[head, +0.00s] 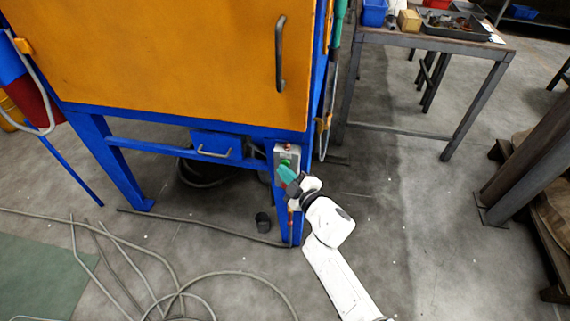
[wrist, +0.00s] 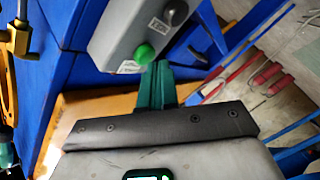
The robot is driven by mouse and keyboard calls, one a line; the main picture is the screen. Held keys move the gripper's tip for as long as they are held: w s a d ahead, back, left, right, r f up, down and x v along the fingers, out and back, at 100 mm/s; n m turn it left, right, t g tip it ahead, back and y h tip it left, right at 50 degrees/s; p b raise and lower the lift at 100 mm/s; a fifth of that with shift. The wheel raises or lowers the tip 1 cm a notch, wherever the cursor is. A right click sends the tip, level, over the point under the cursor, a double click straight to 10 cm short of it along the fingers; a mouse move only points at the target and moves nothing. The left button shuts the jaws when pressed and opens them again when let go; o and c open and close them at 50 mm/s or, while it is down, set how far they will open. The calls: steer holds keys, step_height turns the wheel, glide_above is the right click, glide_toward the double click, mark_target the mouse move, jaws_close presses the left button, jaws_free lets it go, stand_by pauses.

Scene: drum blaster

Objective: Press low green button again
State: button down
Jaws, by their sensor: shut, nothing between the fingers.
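The low green button (wrist: 144,54) sits on a grey control box (wrist: 130,28) in the wrist view, and a dark knob (wrist: 175,12) sits farther along the same face. In the head view my gripper (head: 284,172) partly covers the lower box.
The orange machine door (head: 170,60) with a dark handle (head: 280,55) stands above the box. A hose (head: 327,110) hangs at its right. A workbench (head: 430,45) stands back right.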

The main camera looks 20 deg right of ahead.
steer(key=shift+w+d, duration=0.25)
steer(key=shift+w, duration=0.05)
stand_by(0.5)
stand_by(0.4)
steer(key=shift+s+a, duration=0.5)
steer(key=shift+s, duration=0.2)
steer(key=shift+s+a, duration=0.75)
steer(key=shift+s, duration=0.3)
steer(key=shift+s+a, duration=0.75)
steer(key=shift+s, duration=0.25)
